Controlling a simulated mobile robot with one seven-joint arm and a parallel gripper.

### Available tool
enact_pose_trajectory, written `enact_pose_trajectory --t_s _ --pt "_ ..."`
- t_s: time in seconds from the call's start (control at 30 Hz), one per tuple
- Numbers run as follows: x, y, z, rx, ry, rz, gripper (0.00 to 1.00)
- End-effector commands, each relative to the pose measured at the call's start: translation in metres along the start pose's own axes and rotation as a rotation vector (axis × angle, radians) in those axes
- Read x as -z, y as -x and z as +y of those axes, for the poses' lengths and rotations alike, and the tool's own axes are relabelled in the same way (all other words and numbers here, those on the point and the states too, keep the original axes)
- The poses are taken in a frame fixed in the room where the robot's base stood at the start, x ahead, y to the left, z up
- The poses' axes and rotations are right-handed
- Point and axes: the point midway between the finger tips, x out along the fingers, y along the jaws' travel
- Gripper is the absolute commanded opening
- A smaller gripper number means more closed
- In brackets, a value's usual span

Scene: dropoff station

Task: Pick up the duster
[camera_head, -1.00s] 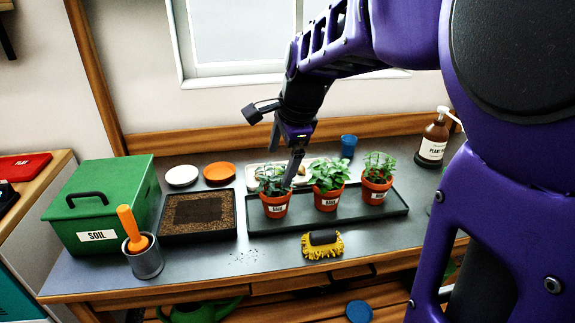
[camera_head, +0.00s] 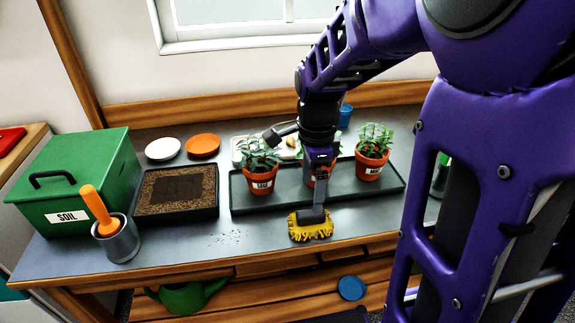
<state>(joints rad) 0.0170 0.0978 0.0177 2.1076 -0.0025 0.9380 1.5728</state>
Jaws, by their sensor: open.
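The duster (camera_head: 311,229) has yellow bristles and a dark handle. It lies on the grey bench top near the front edge, in front of the plant tray. My gripper (camera_head: 313,207) points down over the duster's handle, at or just above it. The fingers and part of the handle overlap in this view, so I cannot tell whether they touch. My gripper is open.
A long dark tray (camera_head: 387,193) behind the duster holds potted plants; my arm hides most of the middle one. To the left are a soil tray (camera_head: 211,213), a grey cup (camera_head: 120,243) with an orange-handled tool and a green soil box (camera_head: 108,183). Crumbs lie left of the duster.

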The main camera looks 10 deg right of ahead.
Motion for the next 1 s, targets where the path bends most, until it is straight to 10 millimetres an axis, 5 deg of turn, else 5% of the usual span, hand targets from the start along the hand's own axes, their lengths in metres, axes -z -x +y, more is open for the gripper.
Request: enact_pose_trajectory --t_s 0.6,0.93,1.0 --pt "0.000 -0.074 0.006 -0.001 -0.001 0.000 1.00" --pt "0.000 -0.082 0.005 0.002 0.000 0.000 1.00" --pt "0.000 -0.081 0.006 0.002 0.000 0.000 0.91"
